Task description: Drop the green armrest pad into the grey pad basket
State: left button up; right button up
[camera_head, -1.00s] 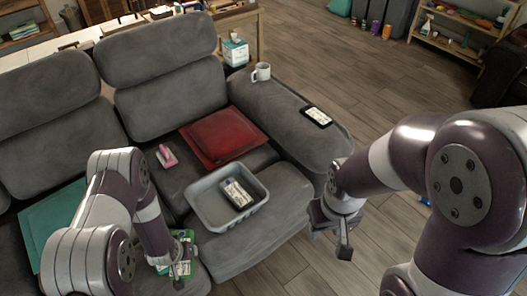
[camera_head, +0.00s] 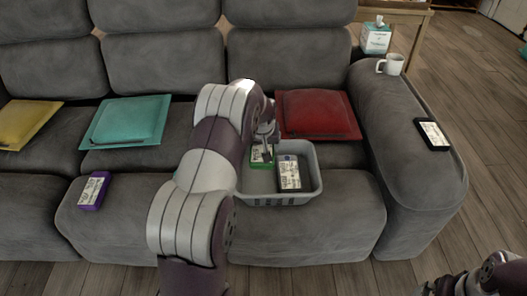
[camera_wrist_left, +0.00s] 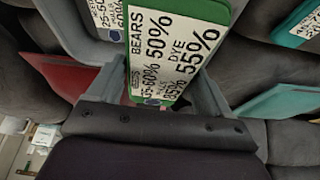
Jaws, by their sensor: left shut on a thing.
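The green armrest pad (camera_head: 260,160), with a white printed label, is held in my left gripper (camera_head: 267,142). It fills the middle of the left wrist view (camera_wrist_left: 178,45), between the fingers. In the head view it overlaps the back left of the grey pad basket (camera_head: 270,200), which sits on the sofa seat. I cannot tell whether it touches the basket floor. A black pad (camera_head: 290,172) with a white label lies in the basket's right half. My left arm covers the basket's left edge. My right gripper (camera_head: 430,288) barely shows at the bottom right; its fingers are unclear.
A red cushion (camera_head: 318,113) lies behind the basket. Teal (camera_head: 128,120) and yellow (camera_head: 25,122) cushions lie to the left. A purple pad (camera_head: 94,190) is on the left seat. The right armrest holds a black device-like pad (camera_head: 432,135) and a white mug (camera_head: 391,65).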

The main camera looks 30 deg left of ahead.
pick_arm(q)
jog(key=b, duration=0.6)
send_over(262, 179)
notch_tip(262, 179, down, 9)
jog(key=shift+f, duration=0.1)
jog(key=shift+f+b, duration=0.3)
jog(key=shift+f, duration=0.25)
jog(key=o, duration=1)
jog(key=shift+c, duration=0.2)
jog(key=p+v, duration=0.4)
jog(key=v, duration=0.9)
jog(key=shift+s+f, duration=0.1)
jog(key=shift+m, duration=0.3)
